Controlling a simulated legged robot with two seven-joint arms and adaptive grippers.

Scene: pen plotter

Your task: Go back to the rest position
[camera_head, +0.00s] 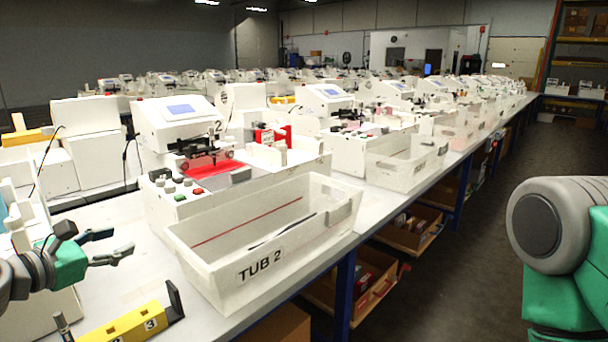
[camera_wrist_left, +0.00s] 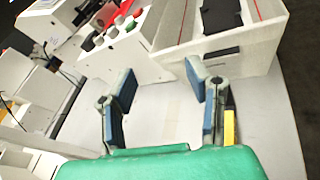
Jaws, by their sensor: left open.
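My left gripper (camera_head: 112,246) comes in from the left in the head view, above the table in front of the plotter. It is open and empty. In the left wrist view its two blue-padded fingers (camera_wrist_left: 160,98) are spread, with bare table between them. The white pen plotter (camera_head: 180,150) has a screen, buttons and a red sheet on its bed. A white tub marked TUB 2 (camera_head: 262,272) stands right of the gripper, apart from it. Part of my right arm shows at the right edge of the head view; its gripper is out of view.
A yellow numbered block (camera_head: 130,325) lies on the table (camera_head: 120,285) near the front, below my left gripper. A long row of similar machines and tubs (camera_head: 405,160) runs to the back. Shelves with boxes (camera_head: 365,290) are under the table. The floor at right is clear.

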